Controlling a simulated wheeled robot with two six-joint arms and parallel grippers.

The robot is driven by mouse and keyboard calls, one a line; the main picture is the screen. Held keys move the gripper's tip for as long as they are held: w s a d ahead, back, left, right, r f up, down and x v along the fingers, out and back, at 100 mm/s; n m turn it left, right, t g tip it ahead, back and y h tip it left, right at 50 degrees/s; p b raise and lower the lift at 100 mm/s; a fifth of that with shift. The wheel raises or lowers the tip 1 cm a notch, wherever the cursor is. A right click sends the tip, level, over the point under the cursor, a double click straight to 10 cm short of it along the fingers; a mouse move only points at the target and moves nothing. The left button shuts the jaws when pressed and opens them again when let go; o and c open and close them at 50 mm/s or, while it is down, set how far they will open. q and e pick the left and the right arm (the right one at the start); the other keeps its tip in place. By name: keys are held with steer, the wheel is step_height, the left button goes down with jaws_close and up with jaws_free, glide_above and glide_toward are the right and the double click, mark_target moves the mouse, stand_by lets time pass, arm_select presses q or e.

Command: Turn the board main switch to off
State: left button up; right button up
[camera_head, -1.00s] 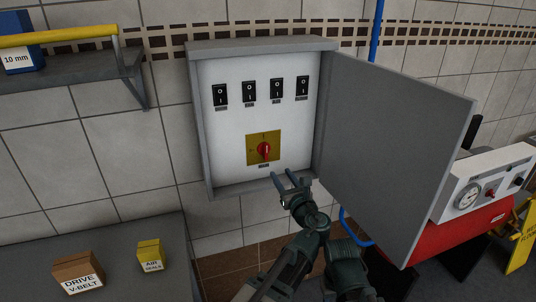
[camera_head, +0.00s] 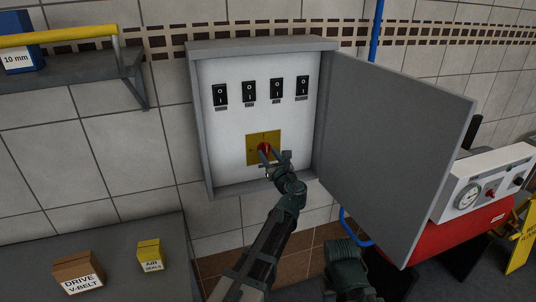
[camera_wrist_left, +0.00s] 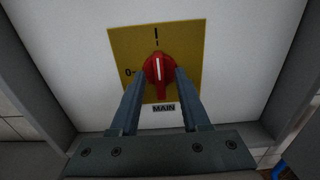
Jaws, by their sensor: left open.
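The board's main switch is a red rotary knob (camera_wrist_left: 158,70) on a yellow plate (camera_wrist_left: 120,45), labelled MAIN, with a "0" mark at left and an "I" mark at top. Its white line stands upright, in line with the "I" mark. In the head view, the knob (camera_head: 264,147) is partly covered by my left gripper (camera_head: 271,156). In the left wrist view, my left gripper (camera_wrist_left: 161,73) is open, with one finger on each side of the knob. I cannot tell whether the fingers touch it.
The grey cabinet (camera_head: 202,120) has a row of several black rocker switches above the plate. Its open door (camera_head: 395,140) stands out to the right. A red machine with a gauge (camera_head: 467,197) is beyond it. A shelf (camera_head: 85,75) and boxes are on the left.

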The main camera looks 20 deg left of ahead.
arm_select(q)
steer(key=shift+w+a, duration=0.3)
steer(key=shift+w, duration=0.05)
jaws_close()
